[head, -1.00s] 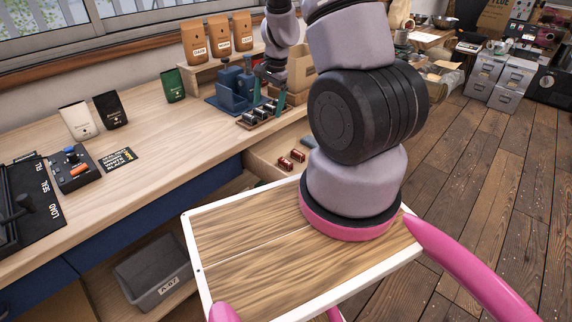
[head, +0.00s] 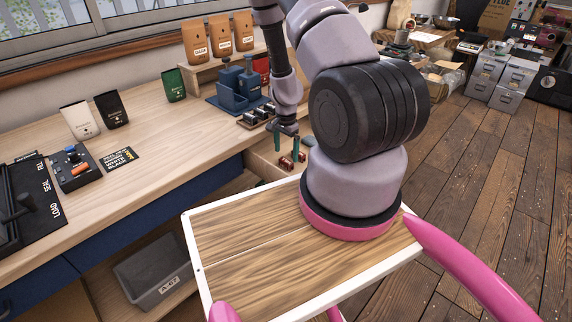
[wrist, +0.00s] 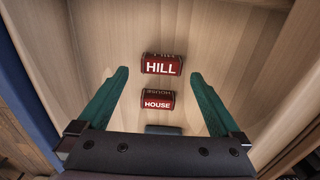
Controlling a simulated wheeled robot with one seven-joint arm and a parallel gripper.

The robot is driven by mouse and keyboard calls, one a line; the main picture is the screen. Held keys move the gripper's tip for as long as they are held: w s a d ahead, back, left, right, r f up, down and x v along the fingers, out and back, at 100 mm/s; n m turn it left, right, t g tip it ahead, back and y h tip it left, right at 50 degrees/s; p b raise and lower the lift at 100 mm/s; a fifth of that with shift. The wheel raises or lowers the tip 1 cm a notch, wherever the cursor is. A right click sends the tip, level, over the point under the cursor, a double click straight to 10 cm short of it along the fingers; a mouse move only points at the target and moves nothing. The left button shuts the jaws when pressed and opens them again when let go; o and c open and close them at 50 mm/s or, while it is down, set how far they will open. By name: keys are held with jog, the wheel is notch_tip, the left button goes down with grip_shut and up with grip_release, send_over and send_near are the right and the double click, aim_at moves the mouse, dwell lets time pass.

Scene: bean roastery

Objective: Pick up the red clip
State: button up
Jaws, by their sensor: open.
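Two red clips lie in the open wooden drawer. In the wrist view one is labelled HILL (wrist: 162,64) and the other HOUSE (wrist: 158,100), the second nearer the wrist. Both show small in the head view, as a left clip (head: 285,163) and a right clip (head: 301,157). My gripper (head: 286,150) has teal fingers, points down over the drawer and is open and empty. In the wrist view its fingers spread to either side of the two clips, apparently still above them.
A dark flat piece (wrist: 163,129) lies in the drawer near the HOUSE clip. The drawer's walls (wrist: 36,75) rise on both sides.

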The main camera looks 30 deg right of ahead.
aim_at(286, 160)
jog(key=f, duration=0.4)
jog(key=shift+w, duration=0.2)
jog(key=shift+r, duration=0.1)
jog(key=c, duration=1.2)
